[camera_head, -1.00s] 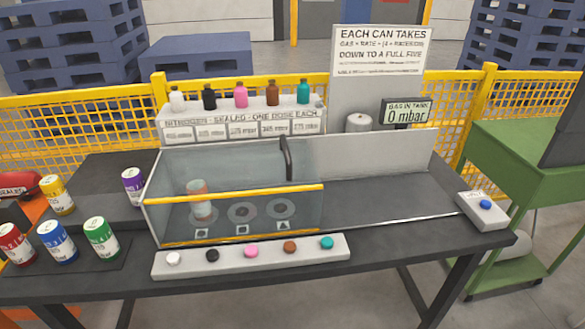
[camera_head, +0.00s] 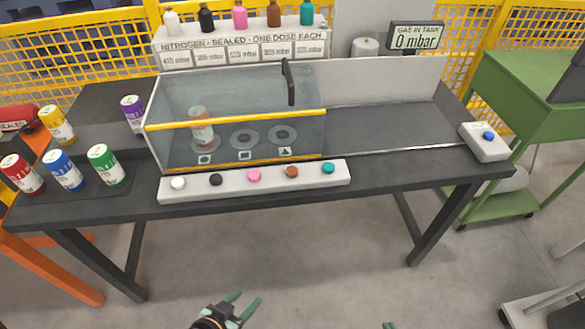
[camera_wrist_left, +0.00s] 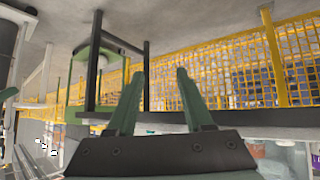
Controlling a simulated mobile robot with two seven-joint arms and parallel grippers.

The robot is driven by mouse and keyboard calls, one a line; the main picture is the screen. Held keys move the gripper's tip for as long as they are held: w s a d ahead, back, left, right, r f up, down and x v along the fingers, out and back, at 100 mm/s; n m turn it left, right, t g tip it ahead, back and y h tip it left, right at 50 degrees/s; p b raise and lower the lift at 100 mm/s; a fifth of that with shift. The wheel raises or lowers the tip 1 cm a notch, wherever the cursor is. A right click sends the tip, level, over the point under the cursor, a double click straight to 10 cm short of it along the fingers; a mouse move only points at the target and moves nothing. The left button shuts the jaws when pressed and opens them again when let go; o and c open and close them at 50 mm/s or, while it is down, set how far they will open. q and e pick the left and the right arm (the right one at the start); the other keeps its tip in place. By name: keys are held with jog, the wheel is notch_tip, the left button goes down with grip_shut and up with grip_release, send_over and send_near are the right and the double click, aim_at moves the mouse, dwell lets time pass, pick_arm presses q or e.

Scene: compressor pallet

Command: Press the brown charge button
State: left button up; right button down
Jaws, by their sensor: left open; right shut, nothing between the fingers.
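The brown charge button (camera_head: 291,172) is on a pale button strip (camera_head: 220,192) at the table's front edge, between the pink button (camera_head: 254,175) and the teal button (camera_head: 328,168). My left gripper (camera_head: 246,302) is open and empty at the bottom of the head view, in front of the table and well apart from the strip. Its two green fingers (camera_wrist_left: 157,80) stand apart in the left wrist view. Only a green tip of my right gripper (camera_head: 389,325) shows at the bottom edge; it is shut and touches nothing visible.
Behind the strip is a clear case (camera_head: 300,140) with a can (camera_head: 200,128) on its left spot. Several coloured cans stand at the left. The tank display (camera_head: 415,40) reads 0 mbar. The floor before the table is clear.

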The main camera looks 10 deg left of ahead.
pick_arm(q)
grip_shut()
dwell(1.5)
